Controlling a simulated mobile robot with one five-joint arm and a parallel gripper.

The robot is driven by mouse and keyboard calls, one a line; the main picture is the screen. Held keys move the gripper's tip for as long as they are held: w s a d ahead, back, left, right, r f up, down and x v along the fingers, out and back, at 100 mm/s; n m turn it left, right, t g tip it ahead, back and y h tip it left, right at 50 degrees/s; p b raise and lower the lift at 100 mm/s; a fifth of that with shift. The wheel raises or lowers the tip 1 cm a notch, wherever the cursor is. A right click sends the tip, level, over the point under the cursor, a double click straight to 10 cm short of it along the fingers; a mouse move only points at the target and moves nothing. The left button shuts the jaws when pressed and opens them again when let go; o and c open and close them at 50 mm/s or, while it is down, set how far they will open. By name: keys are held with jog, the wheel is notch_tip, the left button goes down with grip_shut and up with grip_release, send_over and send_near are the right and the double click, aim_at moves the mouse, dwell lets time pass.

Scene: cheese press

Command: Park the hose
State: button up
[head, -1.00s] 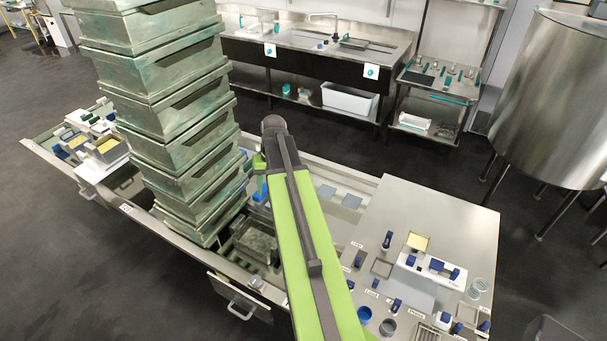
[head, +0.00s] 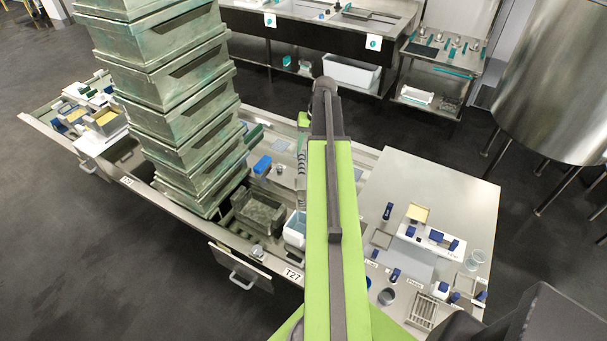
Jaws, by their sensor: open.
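My lime-green arm (head: 330,230) reaches away from me over the long steel trough, and its far end bends down behind itself. My gripper is hidden behind the arm. A narrow grey ribbed length (head: 301,165) shows just left of the arm, below a small green part of mine. It may be the hose, but I cannot tell. No hose parking place can be made out. The steel trough (head: 212,238) runs across the middle.
A tall stack of greenish metal boxes (head: 165,85) stands at the trough's left. A mottled box (head: 258,216) and a small white container (head: 295,229) sit near the arm. A steel worktop (head: 430,180) with small items lies at right. Dark floor (head: 60,250) is clear.

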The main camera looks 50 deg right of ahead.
aim_at(302, 168)
jog(key=f+b, duration=0.2)
jog(key=f, duration=0.1)
jog(key=w+a+f+b, duration=0.1)
jog(key=f+b, duration=0.5)
jog(key=f, duration=0.1)
jog(key=shift+w+a+f, duration=0.1)
jog(key=shift+w+a, duration=0.1)
grip_shut()
dwell(0.7)
jog(key=shift+w+d, duration=0.1)
jog(key=shift+d, duration=0.1)
jog(key=shift+a, duration=0.2)
